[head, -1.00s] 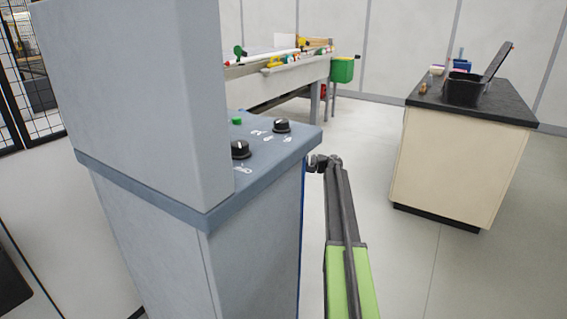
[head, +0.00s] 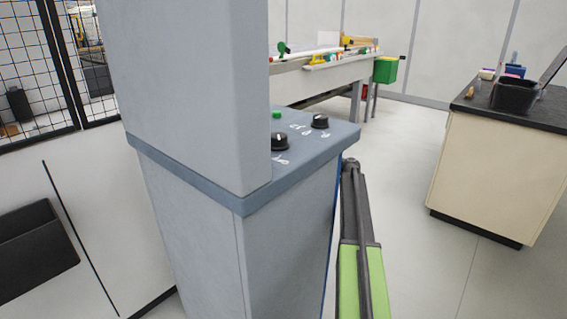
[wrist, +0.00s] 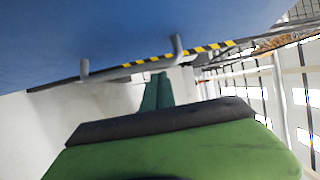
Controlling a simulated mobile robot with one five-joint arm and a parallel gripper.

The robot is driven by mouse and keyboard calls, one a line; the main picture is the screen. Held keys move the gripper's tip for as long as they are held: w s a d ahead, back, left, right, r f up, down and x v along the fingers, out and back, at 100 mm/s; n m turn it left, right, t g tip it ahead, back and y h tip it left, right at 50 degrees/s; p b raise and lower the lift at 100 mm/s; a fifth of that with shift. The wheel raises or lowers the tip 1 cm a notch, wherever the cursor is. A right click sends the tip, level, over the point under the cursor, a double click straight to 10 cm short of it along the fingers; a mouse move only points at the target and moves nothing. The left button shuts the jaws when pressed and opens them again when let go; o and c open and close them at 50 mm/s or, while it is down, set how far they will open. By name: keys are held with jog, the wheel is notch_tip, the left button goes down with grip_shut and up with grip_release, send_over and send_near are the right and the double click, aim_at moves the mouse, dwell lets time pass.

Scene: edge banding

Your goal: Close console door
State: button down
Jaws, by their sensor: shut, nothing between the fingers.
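The grey-blue console (head: 195,175) stands left of centre in the head view, with a sloped top carrying black knobs and a green button. A thin blue edge (head: 333,235) shows along its right side, likely the door; its face is hidden from the head view. A blue surface (wrist: 110,35) fills the top of the wrist view, close to the camera, with two grey posts at its lower edge. My gripper (head: 349,165) is shut and empty, at the console's right rear corner and partly hidden by it. I cannot tell whether it touches the blue surface.
A cream cabinet (head: 490,175) with a black top and a dark bin (head: 515,95) stands at the right. A workbench (head: 335,78) with coloured parts and a green bin (head: 386,70) is behind. Mesh fencing (head: 35,65) is at the left.

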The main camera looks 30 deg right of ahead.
jog(key=s+d, duration=0.3)
jog(key=d, duration=0.9)
jog(key=shift+d, duration=0.4)
